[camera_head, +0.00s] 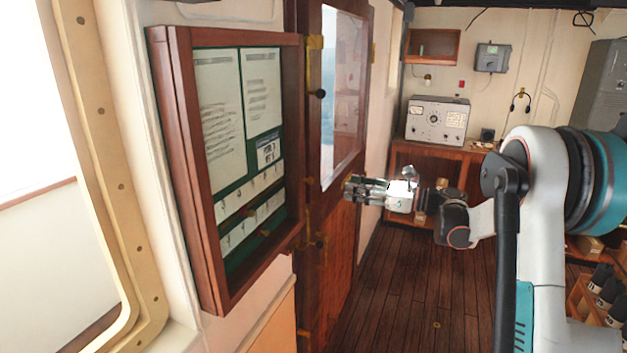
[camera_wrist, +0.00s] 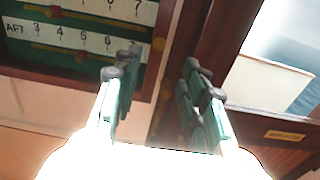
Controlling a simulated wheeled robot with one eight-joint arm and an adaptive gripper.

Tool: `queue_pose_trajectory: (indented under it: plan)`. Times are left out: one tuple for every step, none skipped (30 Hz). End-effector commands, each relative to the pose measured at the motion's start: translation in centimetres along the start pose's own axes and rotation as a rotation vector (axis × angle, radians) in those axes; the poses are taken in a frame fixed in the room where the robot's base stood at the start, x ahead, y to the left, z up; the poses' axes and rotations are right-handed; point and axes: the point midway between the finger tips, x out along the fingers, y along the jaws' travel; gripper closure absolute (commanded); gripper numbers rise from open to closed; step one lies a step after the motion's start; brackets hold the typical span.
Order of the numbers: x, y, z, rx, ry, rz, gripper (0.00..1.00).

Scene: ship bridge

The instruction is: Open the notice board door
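The notice board (camera_head: 182,130) is a reddish-brown wooden case on the left wall in the head view. White papers and a numbered panel marked AFT lie on its green backing. Its front frame looks shut; I cannot tell whether glass covers it. Its lower corner and the numbered panel (camera_wrist: 88,38) show at the upper left of the wrist view. My gripper (camera_head: 350,188) is to the right of the board, apart from it in the head view. In the wrist view my gripper (camera_wrist: 156,88) is open, with nothing between its fingers.
A wooden door (camera_head: 338,235) with a window stands just right of the board, behind my gripper. A small black knob (camera_head: 320,93) and brass fittings (camera_head: 315,42) show near the board's right edge. A bench with a grey instrument (camera_head: 437,121) is at the back.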

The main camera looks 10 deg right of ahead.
Motion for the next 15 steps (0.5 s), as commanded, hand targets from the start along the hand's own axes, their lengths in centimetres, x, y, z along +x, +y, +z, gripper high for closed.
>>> queue_pose_trajectory:
  plan:
    - [0.9, 0.1, 0.0, -0.001, 0.001, 0.004, 0.61]
    - [1.3, 0.1, 0.0, -0.001, 0.001, 0.004, 0.61]
    - [2.0, 0.2, 0.0, -0.001, 0.001, 0.004, 0.61]
    - [2.6, 0.2, 0.0, -0.002, 0.001, 0.004, 0.61]
    - [3.2, 0.2, 0.0, -0.002, 0.001, 0.005, 0.61]
    - [4.0, 0.2, 0.0, -0.002, 0.001, 0.005, 0.61]
    - [4.6, 0.2, 0.0, -0.002, 0.001, 0.004, 0.61]
    - [5.2, 0.2, 0.0, -0.002, 0.002, 0.005, 0.61]
    - [6.0, 0.2, 0.0, -0.002, 0.002, 0.005, 0.61]
    - [6.6, 0.1, 0.0, -0.002, 0.002, 0.004, 0.61]
    - [7.2, 0.2, 0.0, -0.003, 0.002, 0.004, 0.61]
    - [8.0, 0.2, 0.0, -0.003, 0.002, 0.005, 0.61]
    - [8.5, 0.1, 0.0, -0.003, 0.002, 0.004, 0.61]
    - [9.0, 0.1, 0.0, -0.003, 0.002, 0.003, 0.61]
    - [9.7, 0.2, 0.0, -0.003, 0.002, 0.004, 0.61]
